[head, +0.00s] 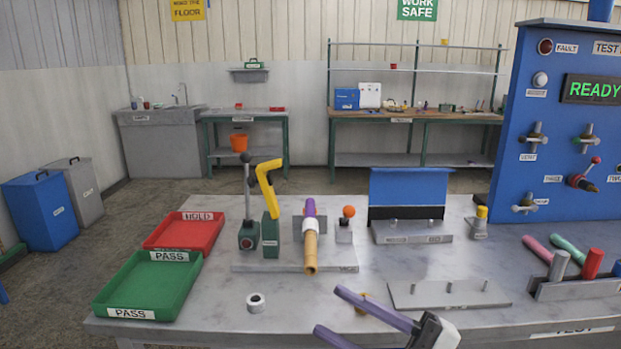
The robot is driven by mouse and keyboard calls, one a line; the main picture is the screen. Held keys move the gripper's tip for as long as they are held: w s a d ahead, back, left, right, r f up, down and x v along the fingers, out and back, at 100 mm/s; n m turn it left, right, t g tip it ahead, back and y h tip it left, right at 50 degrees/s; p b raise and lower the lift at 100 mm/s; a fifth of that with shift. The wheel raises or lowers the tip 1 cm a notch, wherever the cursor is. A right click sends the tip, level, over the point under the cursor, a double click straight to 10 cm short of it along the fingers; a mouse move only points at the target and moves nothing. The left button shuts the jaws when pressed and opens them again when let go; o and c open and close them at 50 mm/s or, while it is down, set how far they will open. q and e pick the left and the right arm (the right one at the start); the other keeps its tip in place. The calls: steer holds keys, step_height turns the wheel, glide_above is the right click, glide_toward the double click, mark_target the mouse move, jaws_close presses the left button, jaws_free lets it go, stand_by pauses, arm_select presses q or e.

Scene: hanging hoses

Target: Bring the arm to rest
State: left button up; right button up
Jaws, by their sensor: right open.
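My right gripper (328,310) comes in at the bottom middle, over the front part of the grey table (215,285). Its two purple-grey fingers are spread apart and point left, with nothing between them. Its wrist is cut off by the lower edge. A small brass-coloured round piece (361,307) is partly hidden behind the upper finger. My left gripper does not show.
Left stand a red HOLD tray (185,232) and a green PASS tray (145,287). A fixture (270,267) holds a purple-and-orange hose (310,250). A grey ring (255,302) lies in front. A pegged plate (450,295), coloured hoses (592,263) and blue test panel (560,130) are right.

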steer(key=s+d+f+m+t+h, duration=0.25)
steer(key=d+f+m+h, duration=0.35)
steer(key=f+m, duration=0.4)
steer(key=s+d+f+m+t+h, duration=0.1)
steer(key=d+f+m+t+h, duration=0.25)
steer(key=f+m+h, duration=0.65)
steer(key=s+d+f+m+g, duration=0.1)
steer(key=s+f+m+g, duration=0.2)
steer(key=s+f, duration=1.3)
steer(key=f+g, duration=0.1)
steer(key=g, duration=0.2)
steer(key=shift+d+h, duration=0.35)
steer(key=shift+h, duration=0.05)
steer(key=shift+s, duration=0.1)
